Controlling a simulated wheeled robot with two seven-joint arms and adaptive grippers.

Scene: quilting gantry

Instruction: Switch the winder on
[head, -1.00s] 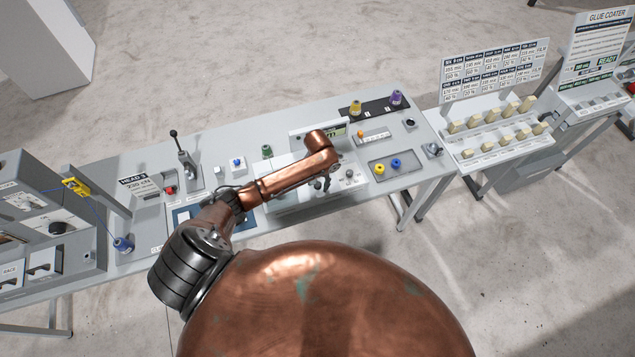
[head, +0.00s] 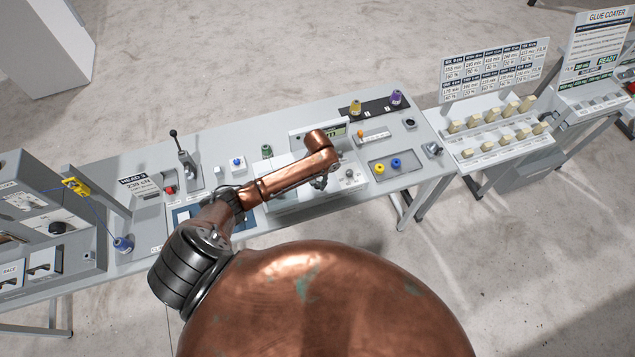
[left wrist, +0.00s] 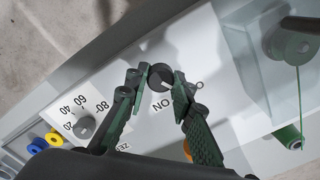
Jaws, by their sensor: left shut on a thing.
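The winder (head: 290,203) is a pale box on the grey bench, below my left arm. In the left wrist view its white panel carries a dark round knob (left wrist: 160,74) with a light pointer line, beside the printed word ON. My left gripper (left wrist: 160,88) has its two green-padded fingers closed on this knob, one on each side. In the head view the left gripper (head: 320,184) is small and mostly hidden behind my copper wrist. A second knob (left wrist: 84,127) with a number scale sits farther left on the panel. My right gripper is not in view.
A tray (head: 410,172) holds a yellow and a blue bobbin right of the winder. A black strip (head: 375,106) with yellow and purple spools lies behind. A lever (head: 181,152) stands upright on the left. A green spool (left wrist: 288,137) with thread is near the gripper.

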